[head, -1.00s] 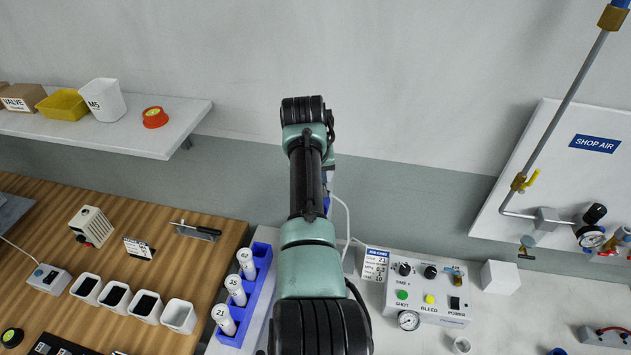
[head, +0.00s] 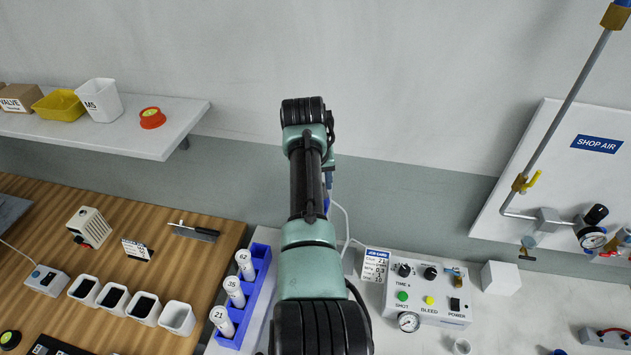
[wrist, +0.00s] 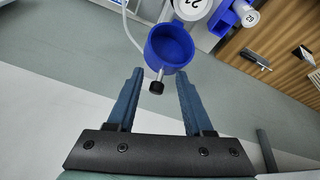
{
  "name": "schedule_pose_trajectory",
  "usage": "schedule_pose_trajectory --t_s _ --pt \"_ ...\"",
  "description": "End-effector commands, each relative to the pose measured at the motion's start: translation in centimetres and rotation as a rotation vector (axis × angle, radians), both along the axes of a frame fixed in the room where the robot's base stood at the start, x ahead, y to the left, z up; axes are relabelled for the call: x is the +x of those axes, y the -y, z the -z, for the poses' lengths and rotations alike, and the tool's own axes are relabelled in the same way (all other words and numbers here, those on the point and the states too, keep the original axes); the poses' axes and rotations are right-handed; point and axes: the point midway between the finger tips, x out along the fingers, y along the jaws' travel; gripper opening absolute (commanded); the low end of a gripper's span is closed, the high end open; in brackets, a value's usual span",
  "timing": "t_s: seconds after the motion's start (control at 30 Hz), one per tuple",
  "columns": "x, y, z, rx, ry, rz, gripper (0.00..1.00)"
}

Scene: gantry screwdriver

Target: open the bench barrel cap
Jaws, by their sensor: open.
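The knob lies in line with the gap. I cannot tell whether this piece is the barrel cap. A white cylinder top marked 21 (wrist: 190,8) shows right behind it, cut by the frame's edge. In the head view my arm hides most of the gripper and the blue piece.
A blue rack (head: 258,290) holds white numbered barrels (head: 235,292) left of my arm. A white control box (head: 430,298) and a job card (head: 375,265) stand to the right. A thin pale hose (head: 347,222) runs beside the arm. A shelf (head: 150,143) is at upper left.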

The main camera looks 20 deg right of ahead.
Motion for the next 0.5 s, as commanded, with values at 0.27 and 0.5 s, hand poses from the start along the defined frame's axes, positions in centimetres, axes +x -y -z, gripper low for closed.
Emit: schedule_pose_trajectory --t_s 0.27,0.5 --pt "-0.1 -0.2 -0.8 -0.001 0.003 0.0 0.51" --pt "-1.1 -0.8 -4.1 -0.002 0.006 -0.001 0.51"
